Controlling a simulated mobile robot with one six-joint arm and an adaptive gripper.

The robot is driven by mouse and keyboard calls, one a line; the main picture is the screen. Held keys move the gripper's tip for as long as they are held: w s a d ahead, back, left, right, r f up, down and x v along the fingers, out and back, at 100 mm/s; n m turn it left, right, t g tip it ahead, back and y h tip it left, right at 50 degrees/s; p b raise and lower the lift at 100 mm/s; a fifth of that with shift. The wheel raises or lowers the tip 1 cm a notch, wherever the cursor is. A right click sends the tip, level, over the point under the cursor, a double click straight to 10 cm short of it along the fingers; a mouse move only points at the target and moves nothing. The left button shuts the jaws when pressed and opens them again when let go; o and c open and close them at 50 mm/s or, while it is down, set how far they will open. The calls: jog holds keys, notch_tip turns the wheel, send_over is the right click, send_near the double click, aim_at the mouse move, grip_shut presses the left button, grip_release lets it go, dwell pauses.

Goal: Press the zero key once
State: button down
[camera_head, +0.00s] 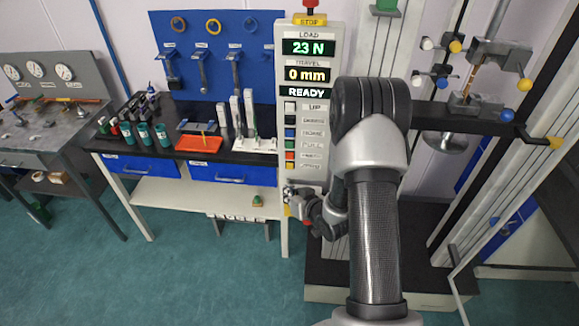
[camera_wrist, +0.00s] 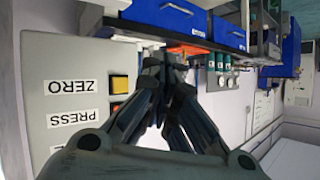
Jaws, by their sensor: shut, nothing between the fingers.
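The control panel (camera_head: 312,179) is a tall pale column with a row of coloured keys. In the wrist view, the yellow zero key (camera_wrist: 119,83) sits beside an upside-down ZERO label (camera_wrist: 74,87). An orange key (camera_wrist: 115,106) beside the PRESS label is partly hidden by my gripper. My gripper (camera_wrist: 176,60) is shut and empty, its fingertips to the right of the zero key in the wrist view. In the head view my gripper (camera_head: 289,197) is low by the panel, below the key row. Contact with the panel cannot be told. The display (camera_head: 309,47) reads LOAD 23 N, TRAVEL 0 mm, READY.
A red stop button (camera_head: 311,7) tops the panel. A black bench (camera_head: 255,158) with bottles and an orange tray (camera_head: 199,143) stands left. The test frame with a clamp (camera_head: 470,103) stands right, behind my arm. Floor at front left is clear.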

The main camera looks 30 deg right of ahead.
jog(key=w+d, duration=0.3)
jog(key=w, duration=0.2)
jog(key=shift+w+d, duration=0.2)
jog(key=shift+d, duration=0.15)
jog(key=shift+w, duration=0.1)
dwell(1.1)
jog(key=shift+w+d, duration=0.25)
jog(key=shift+w+d, duration=0.25)
jog(key=shift+w, duration=0.15)
dwell(1.0)
jog(key=shift+s+a, duration=0.1)
jog(key=shift+s+a+b, duration=0.35)
jog(key=shift+s+a, duration=0.05)
jog(key=shift+s, duration=0.2)
jog(key=shift+s+a+b, duration=0.2)
jog(key=shift+s+a, duration=0.55)
jog(key=shift+s, duration=0.3)
jog(key=shift+s+a+b, duration=0.2)
jog(key=shift+s+a, duration=0.5)
jog(key=shift+s, duration=0.35)
jog(key=shift+r, duration=0.15)
